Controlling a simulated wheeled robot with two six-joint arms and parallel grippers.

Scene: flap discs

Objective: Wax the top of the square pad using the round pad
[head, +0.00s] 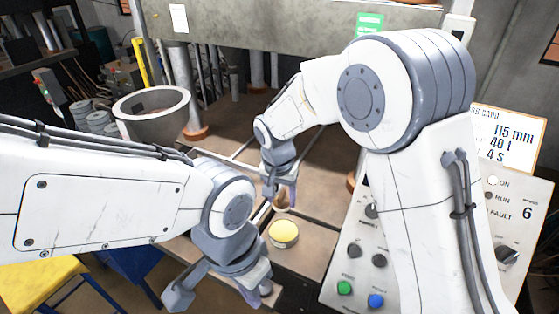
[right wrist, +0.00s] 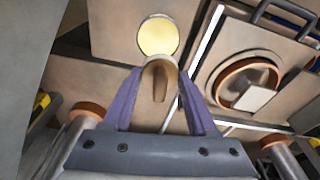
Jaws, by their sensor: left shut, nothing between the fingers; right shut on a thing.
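My right gripper (head: 284,194) is shut on a small tan-brown thing (head: 281,201), which I take for the round pad. In the right wrist view, this round pad (right wrist: 160,80) shows a rounded edge and a peg-like part between the purple fingers (right wrist: 160,100). A round tin with a pale yellow top (head: 283,232) sits on the tan surface just in front of the right gripper. The yellow top also shows in the right wrist view (right wrist: 158,36), just beyond the held pad. My left gripper (head: 264,288) is shut and empty at the lower middle. I cannot clearly pick out the square pad.
A large grey bowl (head: 152,105) stands at the left. A control panel (head: 352,275) with buttons is at the right. In the right wrist view, an orange-brown ring (right wrist: 238,72) with a pale square piece (right wrist: 257,98) lies at the right. A yellow stool (head: 40,285) is at lower left.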

